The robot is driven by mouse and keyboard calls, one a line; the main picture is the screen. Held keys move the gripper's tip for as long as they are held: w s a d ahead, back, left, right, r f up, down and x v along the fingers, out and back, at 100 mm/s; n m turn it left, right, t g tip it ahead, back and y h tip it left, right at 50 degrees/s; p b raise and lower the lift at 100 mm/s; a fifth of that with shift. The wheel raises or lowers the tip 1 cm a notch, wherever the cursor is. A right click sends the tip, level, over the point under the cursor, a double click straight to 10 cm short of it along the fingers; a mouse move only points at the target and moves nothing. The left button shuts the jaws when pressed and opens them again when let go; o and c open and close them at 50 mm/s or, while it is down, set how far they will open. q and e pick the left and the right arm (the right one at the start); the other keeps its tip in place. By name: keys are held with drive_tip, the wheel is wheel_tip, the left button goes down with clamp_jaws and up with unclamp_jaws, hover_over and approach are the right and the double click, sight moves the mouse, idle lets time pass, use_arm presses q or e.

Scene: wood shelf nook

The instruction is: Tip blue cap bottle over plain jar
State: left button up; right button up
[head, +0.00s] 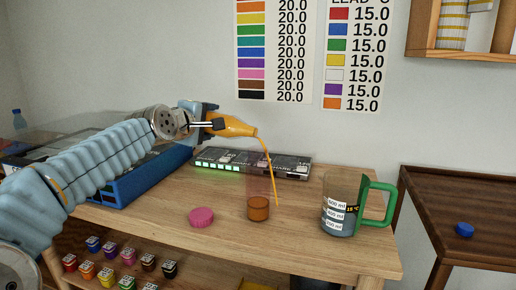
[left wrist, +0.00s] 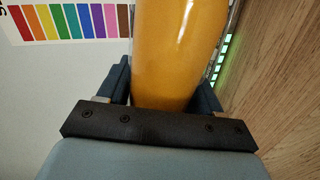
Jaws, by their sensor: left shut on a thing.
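My left gripper (head: 215,124) is shut on a bottle of orange liquid (head: 236,127), held above the table and tilted with its mouth down to the right. The bottle also fills the middle of the left wrist view (left wrist: 172,50). A thin orange stream (head: 268,165) runs from its mouth down toward a small clear jar (head: 258,208) with orange liquid low in it. The stream's lower end shows at the jar's right side; I cannot tell whether it falls inside. A blue cap (head: 464,229) lies on the dark side table. My right gripper is out of view.
A pink cap (head: 201,217) lies left of the jar. A measuring jug with a green handle (head: 378,204) stands to its right. A device with green lights (head: 250,163) and a blue box (head: 130,175) are behind. Small colored jars (head: 128,257) sit on the lower shelf.

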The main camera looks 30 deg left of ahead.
use_arm(q)
drive_tip(key=shift+d+r+m+y+p, duration=0.15)
drive_tip(key=shift+r+m+p, duration=0.25)
drive_tip(key=shift+r+p, duration=0.2)
drive_tip(key=shift+d+r+m+y+p, duration=0.15)
drive_tip(key=shift+r+m+p, duration=0.25)
drive_tip(key=shift+r+p, duration=0.15)
idle(1.3)
drive_tip(key=shift+w+d+r+m, duration=0.1)
drive_tip(key=shift+d+r+m, duration=0.05)
drive_tip(key=shift+r+m, duration=0.2)
